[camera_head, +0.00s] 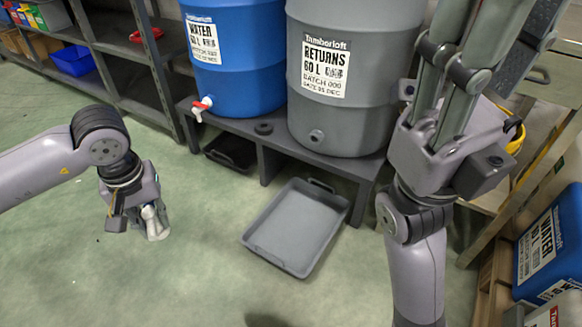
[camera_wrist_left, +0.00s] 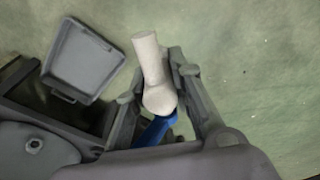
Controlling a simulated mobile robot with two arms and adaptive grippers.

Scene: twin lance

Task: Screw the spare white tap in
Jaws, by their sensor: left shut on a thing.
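The spare white tap (camera_head: 150,214) is in my left gripper (camera_head: 154,226), which is shut on it above the floor at the left. In the left wrist view the white tap (camera_wrist_left: 151,68) lies between the fingers, its pale spout end sticking out, with a blue part by the palm. The grey returns barrel (camera_head: 350,110) stands on the bench with a round port (camera_head: 317,136) low on its front, with no tap in it. The blue water barrel (camera_head: 235,65) carries a white tap with red (camera_head: 201,107). My right gripper (camera_head: 460,60) is raised at upper right; its fingertips are out of frame.
A grey tray (camera_head: 297,226) lies on the floor before the low dark bench (camera_head: 345,166). A black tray (camera_head: 231,151) sits under the bench and a dark ring (camera_head: 264,128) lies on it. Shelving (camera_head: 125,45) stands at left. Floor around my left gripper is clear.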

